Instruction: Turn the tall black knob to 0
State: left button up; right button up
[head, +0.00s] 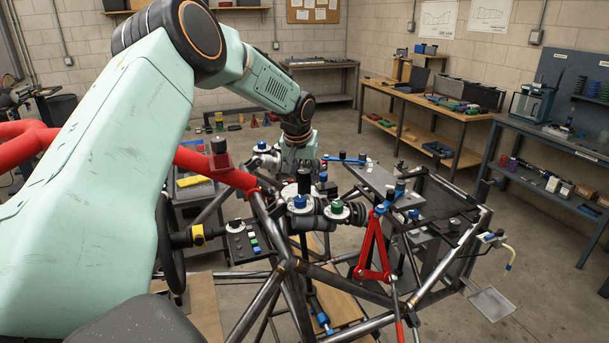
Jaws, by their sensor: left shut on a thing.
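The tall black knob (304,181) stands upright on a pale round dial plate in the middle of the tube chassis. My left gripper (303,166) points down from above and is shut on the top of the knob. The fingers and the arm's end hide part of it. The marks on the dial are too small to read. My right gripper is not in view.
A blue knob (299,202) and a green knob (337,207) stand close in front. A black knob on a red block (218,147) is to the left. A red linkage (373,250) and steel tubes (258,303) surround the spot. Workbenches stand farther back.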

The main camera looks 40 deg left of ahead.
pick_arm(q)
jog(key=n+g+y, duration=0.1)
jog(key=n, duration=0.3)
jog(key=shift+r+n, duration=0.1)
jog(key=shift+n, duration=0.3)
jog(key=shift+y, duration=0.3)
jog(key=o, duration=1.1)
jog(key=shift+s+d, duration=0.1)
jog(key=shift+o, duration=0.2)
jog(key=shift+r, duration=0.15)
jog(key=v, duration=0.7)
jog(key=shift+r, duration=0.35)
